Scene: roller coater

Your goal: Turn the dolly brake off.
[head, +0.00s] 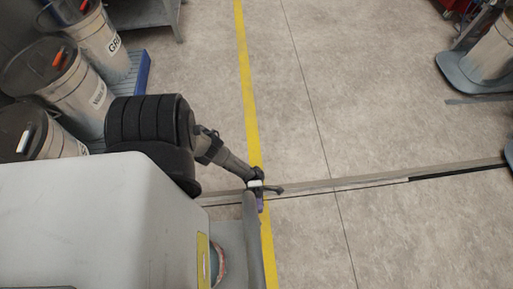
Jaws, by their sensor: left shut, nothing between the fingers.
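My left gripper (265,189) is shut and empty, at the end of the arm near the middle of the view. It is above the upper end of a grey curved bar (254,235), beside a small purple part (261,204). I cannot tell whether it touches either. A grey plate (229,240) lies left of the bar, with part of a reddish ring (217,262) near it. A blue-grey dolly (453,78) carrying a pale drum (493,58) stands at the upper right. I cannot make out a brake for certain. My right gripper is not in view.
Several lidded buckets (101,37) stand at the upper left, by a blue pallet (140,72). A grey table leg (178,22) is behind them. A yellow line (248,88) and a floor channel (355,183) cross the concrete. The floor at centre right is mostly clear.

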